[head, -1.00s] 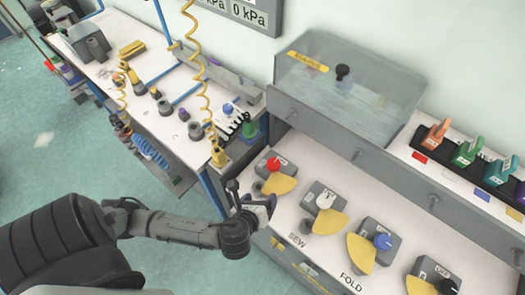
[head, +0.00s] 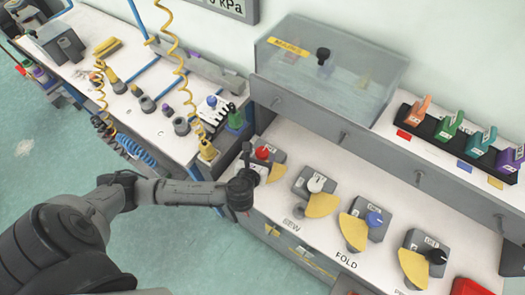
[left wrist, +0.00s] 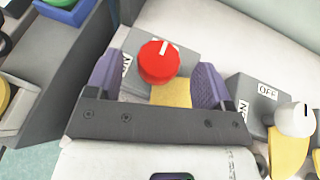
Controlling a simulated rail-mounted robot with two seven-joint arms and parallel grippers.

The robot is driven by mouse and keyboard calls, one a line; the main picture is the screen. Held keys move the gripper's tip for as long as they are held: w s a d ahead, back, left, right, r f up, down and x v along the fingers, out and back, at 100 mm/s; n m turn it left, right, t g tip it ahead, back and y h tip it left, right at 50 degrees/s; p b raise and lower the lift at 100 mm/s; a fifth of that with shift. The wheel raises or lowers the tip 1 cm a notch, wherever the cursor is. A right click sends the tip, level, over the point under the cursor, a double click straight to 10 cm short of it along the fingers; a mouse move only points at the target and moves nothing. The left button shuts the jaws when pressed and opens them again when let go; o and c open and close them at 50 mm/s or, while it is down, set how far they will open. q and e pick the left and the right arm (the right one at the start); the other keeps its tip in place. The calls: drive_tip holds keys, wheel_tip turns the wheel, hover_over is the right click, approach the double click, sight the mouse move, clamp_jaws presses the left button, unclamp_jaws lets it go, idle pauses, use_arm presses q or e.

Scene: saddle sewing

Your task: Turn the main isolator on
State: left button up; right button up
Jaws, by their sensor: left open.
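The isolator with a red rotary knob (head: 263,153) on a grey box stands at the left end of the row of switches. A yellow plate lies in front of it. In the left wrist view the red knob (left wrist: 159,62) shows a white pointer mark near its top. My left gripper (head: 247,172) is at this switch, and its purple fingers (left wrist: 165,88) are open on either side of the knob and box. The knob seems to sit slightly beyond the fingertips; I cannot tell whether they touch it. My right gripper is not in view.
To the right stand similar switches with a white knob (head: 317,184), a blue knob (head: 374,219) and a black knob (head: 436,257). A clear box (head: 330,70) and coloured tags (head: 450,129) are on the shelf behind. A tool bench (head: 120,75) is at left.

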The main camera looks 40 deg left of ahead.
sight(262, 152)
use_arm(q)
drive_tip(key=shift+x, duration=1.75)
drive_tip(key=shift+c, duration=0.2)
